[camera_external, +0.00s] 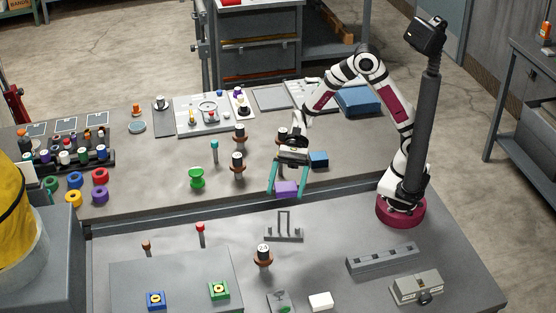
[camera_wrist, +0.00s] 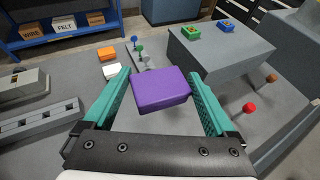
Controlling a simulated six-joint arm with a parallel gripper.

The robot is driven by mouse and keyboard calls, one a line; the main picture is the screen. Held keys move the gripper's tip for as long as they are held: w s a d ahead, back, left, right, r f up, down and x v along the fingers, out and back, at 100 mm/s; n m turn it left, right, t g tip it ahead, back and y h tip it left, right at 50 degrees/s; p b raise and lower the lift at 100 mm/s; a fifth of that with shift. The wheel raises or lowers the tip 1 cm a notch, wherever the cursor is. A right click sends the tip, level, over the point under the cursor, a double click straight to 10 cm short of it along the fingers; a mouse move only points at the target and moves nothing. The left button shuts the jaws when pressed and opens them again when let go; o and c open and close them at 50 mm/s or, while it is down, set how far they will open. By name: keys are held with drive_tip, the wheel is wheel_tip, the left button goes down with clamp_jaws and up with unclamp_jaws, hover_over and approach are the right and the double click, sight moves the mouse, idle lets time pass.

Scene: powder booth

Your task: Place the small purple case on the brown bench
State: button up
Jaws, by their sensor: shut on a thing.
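My gripper (camera_external: 286,184) has teal fingers and is shut on the small purple case (camera_external: 286,189), held in the air near the gap between two bench tops. In the wrist view the purple case (camera_wrist: 162,90) sits between both fingers of my gripper (camera_wrist: 163,95), and its broad face shows. The far bench (camera_external: 330,185) has a brownish-grey top and is the browner of the two. The near bench (camera_external: 335,245) is greyer.
A blue block (camera_external: 319,159) lies just right of my gripper on the far bench. A grey bracket (camera_external: 284,228) stands on the near bench below the case.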

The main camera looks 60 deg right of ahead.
drive_tip(key=s+a+n+g, duration=0.1)
drive_tip(key=s+a, duration=0.1)
drive_tip(key=s, duration=0.2)
hover_over(301, 280)
drive_tip(key=f, duration=1.6)
drive_tip(key=shift+w+d+f, duration=0.15)
drive_tip(key=shift+w, duration=0.05)
drive_tip(key=shift+s+a+f, duration=0.1)
drive_tip(key=shift+a+f, duration=0.05)
drive_tip(key=shift+f, duration=0.95)
drive_tip(key=shift+s+a+f, duration=0.1)
drive_tip(key=shift+f, duration=1)
drive_tip(key=o, duration=1.1)
drive_tip(key=shift+f, duration=0.1)
drive_tip(key=shift+c, duration=0.2)
